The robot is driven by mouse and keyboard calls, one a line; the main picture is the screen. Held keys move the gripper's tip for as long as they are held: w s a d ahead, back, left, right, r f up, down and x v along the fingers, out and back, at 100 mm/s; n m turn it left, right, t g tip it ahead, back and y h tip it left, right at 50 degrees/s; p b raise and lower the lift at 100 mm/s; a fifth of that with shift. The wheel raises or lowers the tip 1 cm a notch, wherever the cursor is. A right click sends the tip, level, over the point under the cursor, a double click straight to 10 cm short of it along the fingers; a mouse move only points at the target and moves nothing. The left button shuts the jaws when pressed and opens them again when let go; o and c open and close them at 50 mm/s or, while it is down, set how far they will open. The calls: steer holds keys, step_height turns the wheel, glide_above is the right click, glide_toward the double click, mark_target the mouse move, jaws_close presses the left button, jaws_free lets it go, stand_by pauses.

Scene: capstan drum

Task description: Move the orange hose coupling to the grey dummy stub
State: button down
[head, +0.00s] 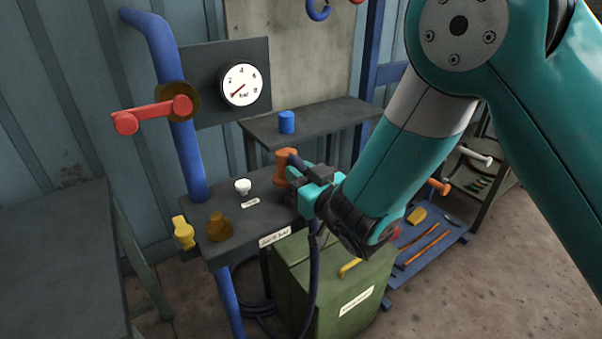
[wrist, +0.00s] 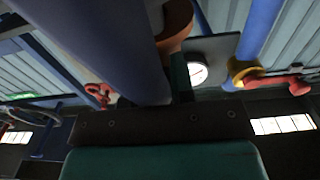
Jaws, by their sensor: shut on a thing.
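The orange hose coupling (head: 283,166) is held upright in my gripper (head: 299,182), above the right part of the dark bench shelf in the head view. Its dark blue hose hangs down beside the bench. In the wrist view the coupling (wrist: 176,28) shows partly at the top, with the hose (wrist: 105,45) large in front of it. A pale grey-white stub (head: 243,187), which looks like the dummy stub, stands on the shelf left of the coupling, with a small label in front. Coupling and stub are apart. The fingertips are partly hidden in both views.
A blue pipe (head: 186,150) with a red-handled valve (head: 150,114) rises behind. A green box (head: 335,290) stands below my gripper. A blue cylinder (head: 287,122) sits on the rear shelf.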

steer(key=shift+s+d+f+b, duration=0.35)
steer(key=shift+s+f+b, duration=0.15)
steer(key=shift+b, duration=0.05)
steer(key=shift+s+d+b, duration=0.2)
steer(key=shift+s+b, duration=0.05)
steer(key=shift+b, duration=0.15)
steer(key=shift+s+d, duration=0.1)
steer(key=shift+s, duration=0.05)
steer(key=shift+b, duration=0.3)
steer(key=shift+r, duration=0.3)
steer(key=shift+f+b, duration=0.55)
steer(key=c, duration=0.9)
jaws_free()
